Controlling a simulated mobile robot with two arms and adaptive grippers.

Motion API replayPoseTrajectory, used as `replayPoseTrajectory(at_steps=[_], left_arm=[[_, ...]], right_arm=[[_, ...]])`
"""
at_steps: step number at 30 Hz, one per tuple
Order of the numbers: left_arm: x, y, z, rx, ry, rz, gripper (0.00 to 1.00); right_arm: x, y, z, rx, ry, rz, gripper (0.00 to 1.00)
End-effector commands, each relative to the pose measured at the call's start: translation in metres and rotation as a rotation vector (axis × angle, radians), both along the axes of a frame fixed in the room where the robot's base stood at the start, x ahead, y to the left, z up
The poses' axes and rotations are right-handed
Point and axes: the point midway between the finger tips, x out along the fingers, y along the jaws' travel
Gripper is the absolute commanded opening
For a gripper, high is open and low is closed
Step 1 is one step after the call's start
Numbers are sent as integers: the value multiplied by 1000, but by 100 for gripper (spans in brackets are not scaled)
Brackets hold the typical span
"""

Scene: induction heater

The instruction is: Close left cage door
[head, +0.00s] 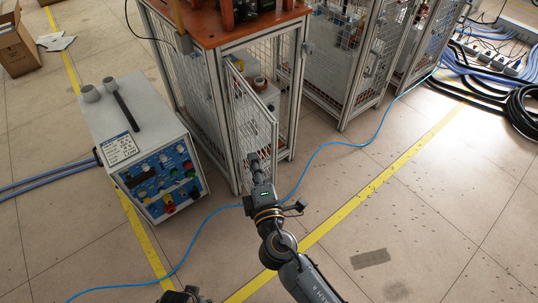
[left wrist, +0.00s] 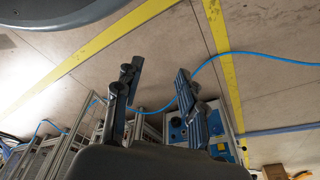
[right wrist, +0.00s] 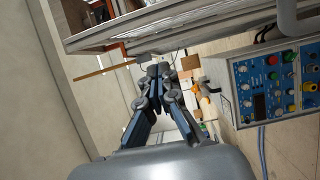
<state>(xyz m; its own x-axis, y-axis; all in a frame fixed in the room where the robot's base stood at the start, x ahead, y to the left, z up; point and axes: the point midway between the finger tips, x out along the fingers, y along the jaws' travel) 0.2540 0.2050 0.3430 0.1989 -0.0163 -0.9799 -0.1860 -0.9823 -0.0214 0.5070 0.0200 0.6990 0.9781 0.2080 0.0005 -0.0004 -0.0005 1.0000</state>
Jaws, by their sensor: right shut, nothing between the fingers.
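The left cage (head: 180,58) is a metal-framed mesh enclosure under an orange-brown top. Its mesh door (head: 253,108) stands ajar, swung outward from the front opening, with its hinge side at the left post. My right gripper (head: 253,158) is shut and empty at the lower part of the door; I cannot tell whether it touches the mesh. Its closed fingers (right wrist: 160,75) show in the right wrist view. My left gripper (left wrist: 158,82) is open and empty in the left wrist view; only a dark part of it shows at the bottom edge of the head view.
A white control box (head: 145,140) stands left of the cage and shows in the right wrist view (right wrist: 270,85). Other cages (head: 335,60) stand to the right. A blue cable (head: 330,145) crosses the floor. Black cables (head: 515,105) lie far right. The right foreground floor is clear.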

Motion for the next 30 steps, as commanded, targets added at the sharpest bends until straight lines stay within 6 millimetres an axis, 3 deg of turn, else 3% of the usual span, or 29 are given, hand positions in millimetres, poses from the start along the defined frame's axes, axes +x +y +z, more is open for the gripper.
replayPoseTrajectory(at_steps=[1, 6, 23, 30], left_arm=[[-5, 0, -5, 1, 7, -1, 40], [-13, 1, -18, 1, 14, -3, 40], [-17, 2, -24, 2, 16, -4, 40], [-17, 3, -24, 2, 16, -4, 40]], right_arm=[[4, -11, 1, -5, 0, -3, 0], [12, -29, 0, -2, 1, -1, 0], [15, -38, -1, -2, 1, 3, 0], [24, -58, 0, -7, -4, 59, 0]])
